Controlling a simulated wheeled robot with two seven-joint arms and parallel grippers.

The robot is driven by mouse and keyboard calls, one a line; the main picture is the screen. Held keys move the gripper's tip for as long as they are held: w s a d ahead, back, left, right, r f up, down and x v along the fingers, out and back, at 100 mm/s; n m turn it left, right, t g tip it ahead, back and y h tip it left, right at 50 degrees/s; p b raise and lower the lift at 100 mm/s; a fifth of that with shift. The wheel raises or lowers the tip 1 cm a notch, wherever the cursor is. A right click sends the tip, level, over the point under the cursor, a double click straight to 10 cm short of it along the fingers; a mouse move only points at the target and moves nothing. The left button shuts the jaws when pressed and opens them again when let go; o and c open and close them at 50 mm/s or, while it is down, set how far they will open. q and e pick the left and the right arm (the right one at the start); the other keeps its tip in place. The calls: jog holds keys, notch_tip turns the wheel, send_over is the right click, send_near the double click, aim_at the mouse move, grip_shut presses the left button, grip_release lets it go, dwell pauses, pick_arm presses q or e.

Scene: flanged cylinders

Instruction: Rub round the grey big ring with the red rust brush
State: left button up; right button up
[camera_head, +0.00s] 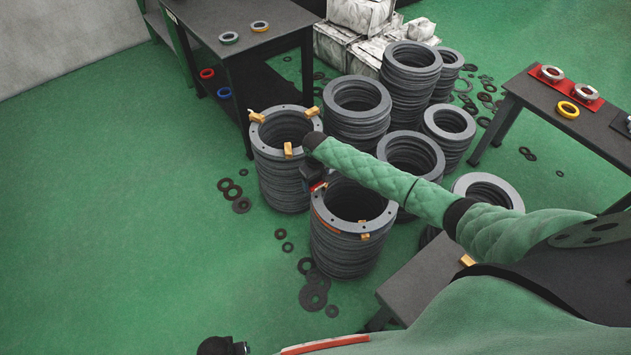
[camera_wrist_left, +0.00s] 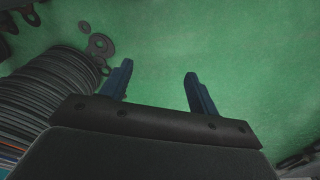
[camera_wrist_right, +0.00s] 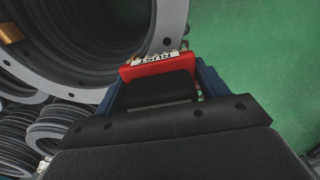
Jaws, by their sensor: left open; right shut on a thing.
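In the head view, the brush (camera_head: 318,186) shows as a small red patch between two clipped stacks, topped by a rear grey ring (camera_head: 265,128) and a front grey ring (camera_head: 340,222). My forearm partly hides this area. My left gripper (camera_wrist_left: 157,78) is open and empty above green floor, beside a ring stack (camera_wrist_left: 50,85).
More ring stacks (camera_head: 358,95) stand close behind. A dark table (camera_head: 245,50) is at the back left, another (camera_head: 580,115) at the right. A low dark bench (camera_head: 425,275) is near my right arm. Small washers (camera_head: 313,295) lie on the floor. Floor at the left is clear.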

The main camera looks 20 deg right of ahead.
jog(key=shift+r, duration=0.35)
jog(key=shift+r+p, duration=0.6)
jog(key=shift+p, duration=0.1)
jog(key=shift+r, duration=0.25)
jog(key=shift+r+p, duration=0.55)
jog(key=shift+p, duration=0.15)
pick_arm(q)
jog(key=s+a+f, duration=0.2)
jog(key=f, duration=0.3)
jog(key=s+a+f+p, duration=0.1)
jog(key=s+f, duration=0.1)
jog(key=f, duration=0.4)
jog(key=shift+a+f, duration=0.3)
jog(key=shift+a, duration=0.1)
pick_arm(e)
jog(key=shift+r, duration=0.6)
pick_arm(q)
jog(key=shift+s, duration=0.2)
